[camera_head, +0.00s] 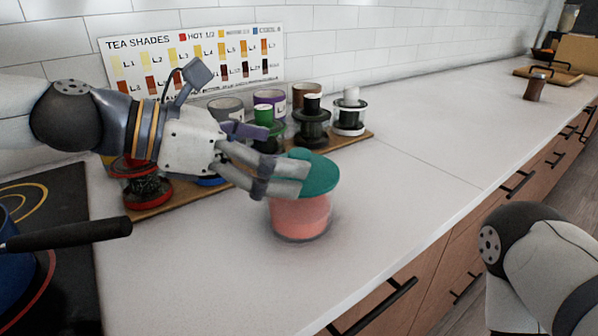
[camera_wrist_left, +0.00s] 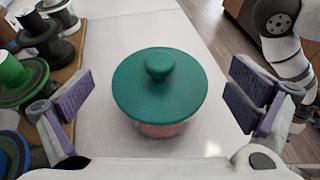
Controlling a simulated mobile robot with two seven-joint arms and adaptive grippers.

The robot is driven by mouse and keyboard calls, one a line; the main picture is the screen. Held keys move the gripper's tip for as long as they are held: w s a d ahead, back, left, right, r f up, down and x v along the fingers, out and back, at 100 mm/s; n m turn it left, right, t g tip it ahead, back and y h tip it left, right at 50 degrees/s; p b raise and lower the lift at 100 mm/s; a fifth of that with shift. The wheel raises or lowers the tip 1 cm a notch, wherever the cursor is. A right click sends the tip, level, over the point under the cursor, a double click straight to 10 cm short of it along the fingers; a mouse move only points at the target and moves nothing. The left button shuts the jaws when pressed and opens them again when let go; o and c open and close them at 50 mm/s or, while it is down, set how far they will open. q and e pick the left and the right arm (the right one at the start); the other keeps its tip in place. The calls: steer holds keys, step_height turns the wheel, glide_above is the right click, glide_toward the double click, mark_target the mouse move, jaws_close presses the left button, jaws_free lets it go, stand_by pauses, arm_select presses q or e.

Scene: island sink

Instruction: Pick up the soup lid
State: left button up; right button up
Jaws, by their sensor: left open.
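The soup lid (camera_head: 320,176) is a round teal disc with a small knob on top. It sits on a clear container (camera_head: 300,216) with pink contents, which stands upright on the white counter. My left gripper (camera_head: 282,160) is over the lid from the left and covers part of it in the head view. In the left wrist view the lid (camera_wrist_left: 160,98) lies between the widely parted purple-padded fingers of my left gripper (camera_wrist_left: 163,98), with gaps on both sides. The fingers are open and empty. My right gripper is out of view.
Several spools and jars, among them a green-topped one (camera_head: 264,117), stand on a wooden board (camera_head: 160,206) behind the container. A stove with a dark pan handle (camera_head: 66,235) is at the left. The counter to the right (camera_head: 420,170) is clear.

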mark_target(289, 155)
arm_select(q)
steer(key=x, duration=0.3)
steer(key=shift+w+d+f, duration=0.1)
steer(key=shift+d+f, duration=0.1)
steer(key=shift+d, duration=0.1)
steer(key=shift+a+r, duration=0.1)
steer(key=c, duration=1.5)
steer(key=shift+o, duration=0.2)
